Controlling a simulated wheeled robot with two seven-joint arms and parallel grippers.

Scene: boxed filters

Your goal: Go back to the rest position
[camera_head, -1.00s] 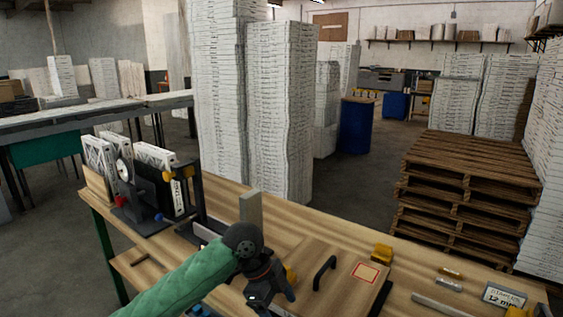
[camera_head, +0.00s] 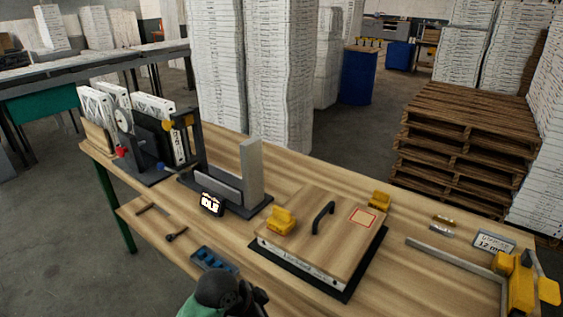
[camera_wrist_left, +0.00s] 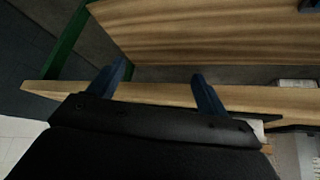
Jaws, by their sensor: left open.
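My left arm, in a green sleeve, comes in at the bottom of the head view, with its dark wrist (camera_head: 228,293) at the lower edge. My right gripper is not seen in any view.
Pallets (camera_head: 462,140) and white stacks stand behind.

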